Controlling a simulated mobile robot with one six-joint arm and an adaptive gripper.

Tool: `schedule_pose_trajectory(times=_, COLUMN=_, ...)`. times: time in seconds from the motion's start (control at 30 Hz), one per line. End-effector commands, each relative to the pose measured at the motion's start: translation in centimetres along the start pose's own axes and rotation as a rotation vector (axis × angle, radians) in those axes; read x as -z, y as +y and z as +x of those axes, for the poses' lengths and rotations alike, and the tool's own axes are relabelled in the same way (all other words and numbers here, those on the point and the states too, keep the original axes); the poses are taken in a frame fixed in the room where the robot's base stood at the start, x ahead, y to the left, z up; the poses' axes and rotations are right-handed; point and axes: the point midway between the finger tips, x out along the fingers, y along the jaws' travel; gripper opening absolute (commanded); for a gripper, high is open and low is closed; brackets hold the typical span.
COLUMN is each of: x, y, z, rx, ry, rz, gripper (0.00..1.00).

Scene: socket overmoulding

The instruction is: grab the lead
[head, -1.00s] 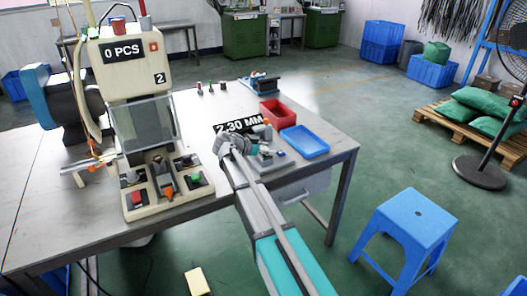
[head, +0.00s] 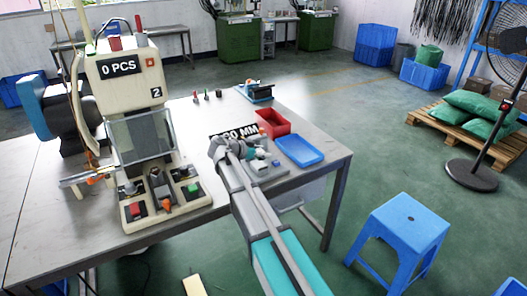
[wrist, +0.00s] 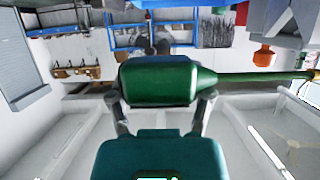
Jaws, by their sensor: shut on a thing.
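The lead (wrist: 158,80) fills the middle of the wrist view as a dark green, rounded body lying crosswise. It tapers to the right into a thin green cable (wrist: 262,77). My gripper (wrist: 160,98) is shut on this green body, with one finger near each end. In the head view my gripper (head: 252,153) is over the table by the black gauge display, and the lead cannot be made out there. The far side of the lead is hidden.
A moulding machine (head: 128,80) reading "0 PCS" stands left on the table (head: 75,225). The display (head: 248,130) is partly hidden by my arm. Red (head: 272,122) and blue (head: 299,149) trays lie right. A blue stool (head: 408,220) stands on the floor.

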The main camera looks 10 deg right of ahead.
Motion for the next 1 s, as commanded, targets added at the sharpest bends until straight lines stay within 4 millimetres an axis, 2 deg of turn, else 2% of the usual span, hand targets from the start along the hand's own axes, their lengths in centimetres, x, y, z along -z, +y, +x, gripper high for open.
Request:
schedule_pose_trajectory(times=0.03, x=1.1, y=0.8, z=-0.6, rx=0.000, ry=0.000, rz=0.000, gripper=0.11)
schedule_pose_trajectory(times=0.43, x=5.0, y=4.6, z=-3.4, rx=0.000, ry=0.000, rz=0.000, gripper=0.11)
schedule_pose_trajectory(times=0.5, x=5.2, y=6.5, z=-4.1, rx=0.001, ry=0.000, rz=0.000, gripper=0.11)
schedule_pose_trajectory(times=0.7, x=6.2, y=9.9, z=-5.6, rx=0.002, ry=0.000, rz=0.000, gripper=0.11)
schedule_pose_trajectory(times=1.0, x=6.9, y=12.4, z=-6.7, rx=0.001, ry=0.000, rz=0.000, gripper=0.11)
